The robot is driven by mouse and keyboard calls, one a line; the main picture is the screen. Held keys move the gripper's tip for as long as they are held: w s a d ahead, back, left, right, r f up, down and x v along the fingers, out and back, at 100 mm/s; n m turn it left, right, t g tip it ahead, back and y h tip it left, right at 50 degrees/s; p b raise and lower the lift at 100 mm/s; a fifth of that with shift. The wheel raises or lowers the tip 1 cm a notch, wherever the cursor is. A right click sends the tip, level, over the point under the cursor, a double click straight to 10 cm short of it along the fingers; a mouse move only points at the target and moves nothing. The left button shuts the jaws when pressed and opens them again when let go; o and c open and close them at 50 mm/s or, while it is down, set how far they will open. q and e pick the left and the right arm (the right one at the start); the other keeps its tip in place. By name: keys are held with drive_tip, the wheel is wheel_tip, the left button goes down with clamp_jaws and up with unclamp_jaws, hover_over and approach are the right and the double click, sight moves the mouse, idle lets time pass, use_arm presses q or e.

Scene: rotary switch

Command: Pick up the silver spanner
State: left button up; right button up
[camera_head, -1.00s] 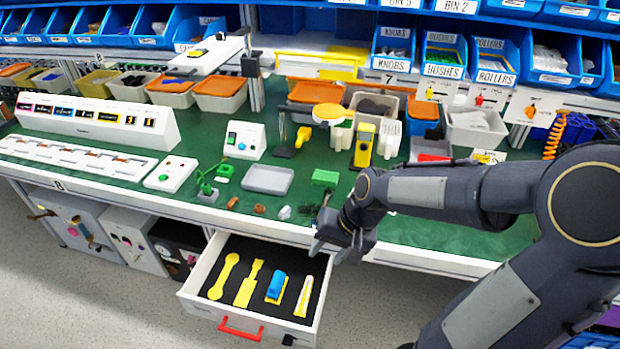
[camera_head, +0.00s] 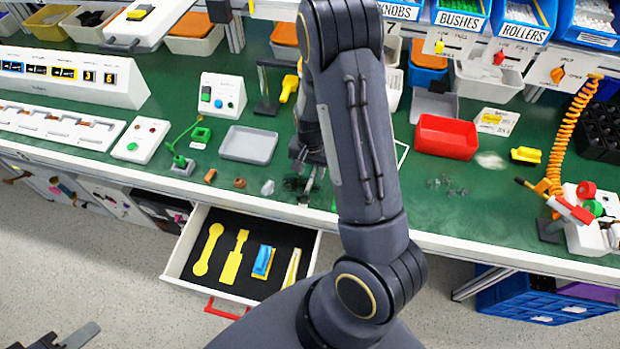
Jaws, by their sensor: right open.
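I cannot make out a silver spanner in this view. The open drawer (camera_head: 188,240) under the bench has a black lining with yellow shapes. One is a spanner-shaped yellow piece (camera_head: 208,250); beside it are another yellow shape (camera_head: 235,256), a blue tool (camera_head: 264,261) and a narrow pale-yellow piece (camera_head: 292,268), partly covered by my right arm. My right gripper (camera_head: 304,186) is open, pointing down near the bench's front edge, above and behind the drawer's right side. Part of my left gripper (camera_head: 75,338) shows at the bottom left; its jaws are unclear.
Small parts and a grey tray (camera_head: 249,145) lie on the green bench. A red bin (camera_head: 446,137) stands to the right of my arm, and an orange coiled cable (camera_head: 570,130) hangs further right.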

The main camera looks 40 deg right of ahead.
sight(311, 179)
drive_tip(key=shift+f, duration=1.85)
drive_tip(key=shift+a, duration=0.1)
clamp_jaws()
